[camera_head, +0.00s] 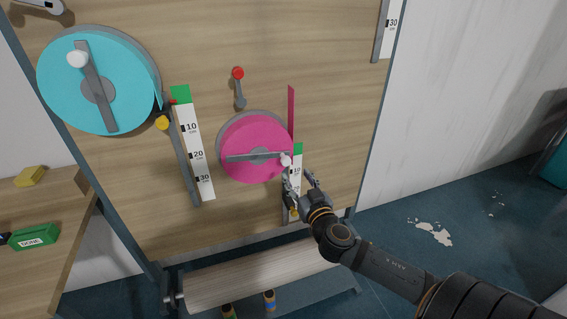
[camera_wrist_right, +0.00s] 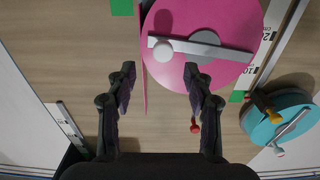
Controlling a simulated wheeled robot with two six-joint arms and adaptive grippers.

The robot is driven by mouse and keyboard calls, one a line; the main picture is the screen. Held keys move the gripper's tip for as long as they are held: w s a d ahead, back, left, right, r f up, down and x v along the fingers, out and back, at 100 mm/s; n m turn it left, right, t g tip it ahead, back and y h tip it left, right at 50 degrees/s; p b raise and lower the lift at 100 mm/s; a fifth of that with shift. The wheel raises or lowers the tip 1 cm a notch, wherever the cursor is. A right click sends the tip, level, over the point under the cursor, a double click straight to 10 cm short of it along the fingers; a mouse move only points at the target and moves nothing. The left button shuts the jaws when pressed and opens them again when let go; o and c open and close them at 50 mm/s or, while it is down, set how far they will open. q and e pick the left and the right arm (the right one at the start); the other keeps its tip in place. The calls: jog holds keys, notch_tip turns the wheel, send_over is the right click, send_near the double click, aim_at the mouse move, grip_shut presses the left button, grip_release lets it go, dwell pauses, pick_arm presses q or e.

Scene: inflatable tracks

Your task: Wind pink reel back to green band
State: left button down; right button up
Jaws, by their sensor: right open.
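The pink reel (camera_head: 240,135) is mounted on the wooden board in the middle of the head view. Its grey crank bar (camera_head: 250,156) lies nearly level, with a white knob (camera_head: 285,159) at its right end. A narrow pink strip (camera_head: 291,110) stands along the reel's right side. The green band (camera_head: 298,148) tops the white scale just right of the knob. My right gripper (camera_head: 302,178) is open, just below and right of the knob. In the right wrist view, the knob (camera_wrist_right: 162,50) appears between and beyond the open fingertips (camera_wrist_right: 159,72). My left gripper is out of view.
A cyan reel (camera_head: 125,85) with its own crank and scale (camera_head: 195,150) is at the left. A red-knobbed lever (camera_head: 238,73) sits above the pink reel. A wooden bench (camera_head: 255,275) runs below the board. A green DONE block (camera_head: 35,237) lies on the left table.

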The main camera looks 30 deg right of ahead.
aim_at(287, 163)
jog(key=x, duration=0.2)
jog(key=p+x, duration=0.1)
jog(key=x, duration=0.2)
jog(key=p+x, duration=0.1)
jog(key=x, duration=0.2)
jog(key=shift+a+r, duration=0.15)
jog(key=shift+a, duration=0.15)
jog(key=shift+w+d, duration=0.15)
jog(key=shift+w, duration=0.35)
jog(key=shift+c, duration=0.5)
grip_shut()
